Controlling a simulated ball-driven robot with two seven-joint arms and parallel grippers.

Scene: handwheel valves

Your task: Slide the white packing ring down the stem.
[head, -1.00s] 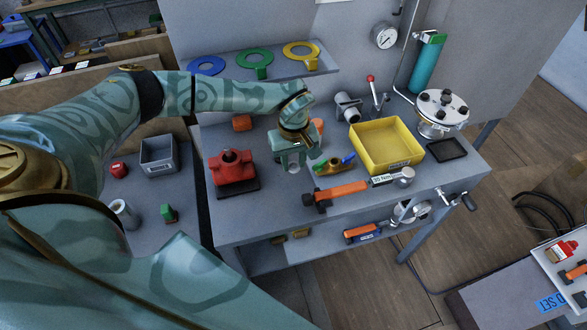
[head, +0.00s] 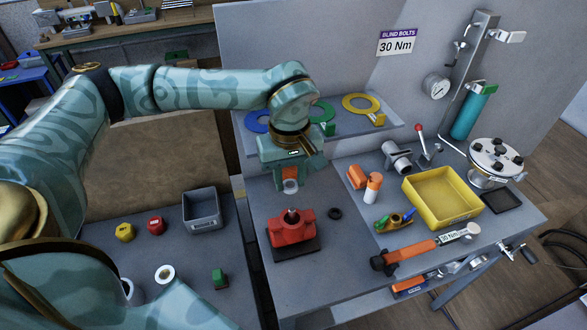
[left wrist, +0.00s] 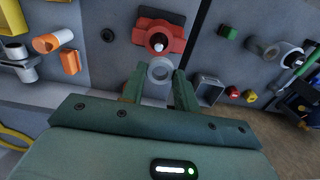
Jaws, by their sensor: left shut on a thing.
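The white packing ring (head: 290,186) is between the fingertips of my left gripper (head: 290,182), which is shut on it. In the left wrist view the ring (left wrist: 160,71) shows its open hole between the two green fingers (left wrist: 161,76). The red valve body (head: 292,230) stands on a dark base on the bench, with its short upright stem (head: 293,215) showing. In the head view the ring is above the stem and apart from it. In the left wrist view the stem (left wrist: 158,42) lies just beyond the ring, not inside its hole. My right gripper is not in view.
A small black ring (head: 335,213) lies right of the valve. An orange-and-white bottle (head: 373,187), a yellow tray (head: 443,195) and a torque wrench (head: 420,248) are farther right. A grey bin (head: 202,208) stands on the left table.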

